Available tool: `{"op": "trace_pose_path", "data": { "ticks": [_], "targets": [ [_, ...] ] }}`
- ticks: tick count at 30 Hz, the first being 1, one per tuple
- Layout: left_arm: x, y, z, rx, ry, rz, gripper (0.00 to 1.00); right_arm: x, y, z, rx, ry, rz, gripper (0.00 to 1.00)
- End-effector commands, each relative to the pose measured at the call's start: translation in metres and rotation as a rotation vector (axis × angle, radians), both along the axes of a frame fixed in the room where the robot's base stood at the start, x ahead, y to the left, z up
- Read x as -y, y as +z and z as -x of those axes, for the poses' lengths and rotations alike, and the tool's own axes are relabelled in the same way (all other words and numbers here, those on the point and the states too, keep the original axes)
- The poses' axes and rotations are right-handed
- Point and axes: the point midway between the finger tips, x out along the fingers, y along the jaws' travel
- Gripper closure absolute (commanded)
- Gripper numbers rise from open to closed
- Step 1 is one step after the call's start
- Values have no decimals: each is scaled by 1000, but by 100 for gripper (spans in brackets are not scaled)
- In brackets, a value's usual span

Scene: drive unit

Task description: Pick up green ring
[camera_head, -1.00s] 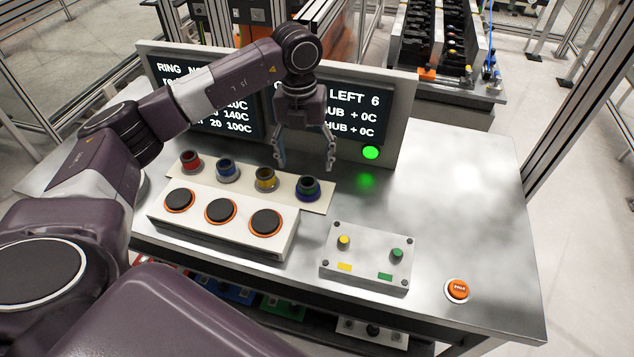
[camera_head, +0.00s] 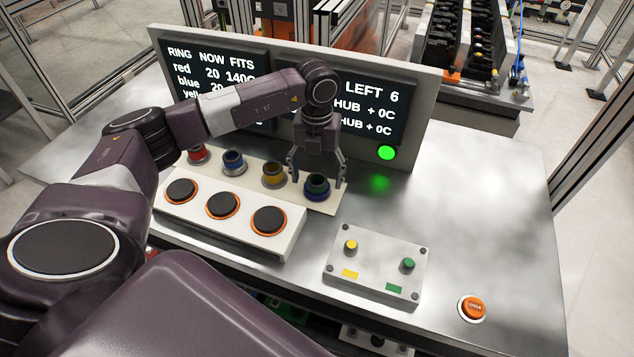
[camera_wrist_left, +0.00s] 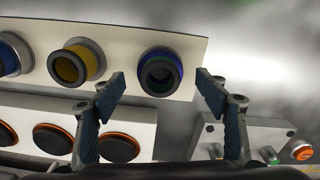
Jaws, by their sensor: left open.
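The green ring (camera_head: 317,181) is the rightmost in a row of coloured rings on the cream strip. It sits at the top of a post with blue around and below it. In the left wrist view the dark green ring (camera_wrist_left: 161,86) is near the centre. My left gripper (camera_head: 317,174) is open and empty just above the ring, with a finger to each side of it. Its fingertips (camera_wrist_left: 160,84) also show in the wrist view, apart from the ring. My right gripper is not in view.
A yellow ring (camera_head: 273,174), a blue ring (camera_head: 233,161) and a red ring (camera_head: 197,154) stand to the left. A raised box with black round pads (camera_head: 222,204) lies in front. A control box (camera_head: 378,262) stands front right. Display screens (camera_head: 368,115) stand close behind.

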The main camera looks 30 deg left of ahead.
Motion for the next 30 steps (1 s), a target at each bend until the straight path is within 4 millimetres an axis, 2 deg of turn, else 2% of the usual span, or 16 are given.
{"op": "trace_pose_path", "data": {
  "ticks": [1,6,13,27,29,30],
  "targets": [
    [0,-6,2,-4,0,1,32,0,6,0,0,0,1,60],
    [-1,-22,1,-1,0,-1,32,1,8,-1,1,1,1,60],
    [0,-24,0,1,0,0,32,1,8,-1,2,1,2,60],
    [0,-23,0,1,0,0,84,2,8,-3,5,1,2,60],
    [0,-23,0,1,0,0,91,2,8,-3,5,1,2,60],
    [0,-22,0,3,0,1,91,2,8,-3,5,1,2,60]
  ]
}}
